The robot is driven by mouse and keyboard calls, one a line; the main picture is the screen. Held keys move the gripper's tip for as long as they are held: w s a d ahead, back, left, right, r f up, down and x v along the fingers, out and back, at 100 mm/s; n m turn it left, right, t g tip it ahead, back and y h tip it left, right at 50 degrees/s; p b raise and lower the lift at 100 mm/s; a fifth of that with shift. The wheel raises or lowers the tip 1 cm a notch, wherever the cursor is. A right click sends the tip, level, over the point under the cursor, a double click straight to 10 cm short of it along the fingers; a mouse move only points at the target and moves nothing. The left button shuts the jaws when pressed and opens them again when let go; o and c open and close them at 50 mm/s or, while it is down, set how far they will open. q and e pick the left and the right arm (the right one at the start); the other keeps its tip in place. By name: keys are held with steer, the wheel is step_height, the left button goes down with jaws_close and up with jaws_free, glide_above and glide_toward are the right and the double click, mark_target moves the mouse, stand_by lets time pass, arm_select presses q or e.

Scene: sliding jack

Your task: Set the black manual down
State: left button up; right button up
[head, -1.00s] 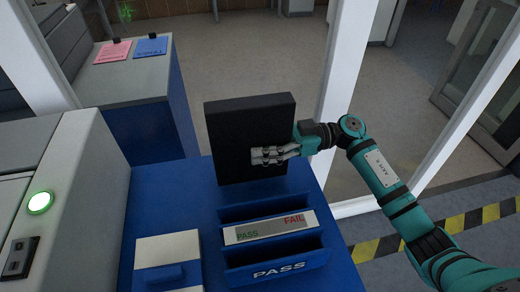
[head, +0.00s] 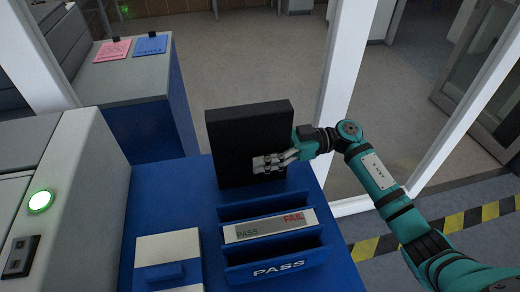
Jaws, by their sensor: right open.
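The black manual (head: 245,135) stands upright, a thick dark slab, at the back of the blue table (head: 172,205), behind the slotted holder. Its lower edge is at or very close to the table top; I cannot tell if it touches. My right gripper (head: 262,163) is open, with its fingers in front of the manual's lower right face. Whether the fingers touch the manual is hard to tell. My left gripper is not in view.
A blue holder (head: 278,272) marked PASS, with a PASS/FAIL strip (head: 270,228), stands in front of the manual. A white-and-blue box (head: 168,247) is left of it. A grey machine with a green-lit button (head: 40,201) is at far left. White posts (head: 345,80) rise behind the table.

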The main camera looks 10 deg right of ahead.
steer(key=d+b, duration=0.4)
steer(key=d, duration=0.7)
steer(key=shift+d, duration=0.1)
steer(key=shift+d+r, duration=0.15)
steer(key=shift+d, duration=0.3)
steer(key=shift+s, duration=0.1)
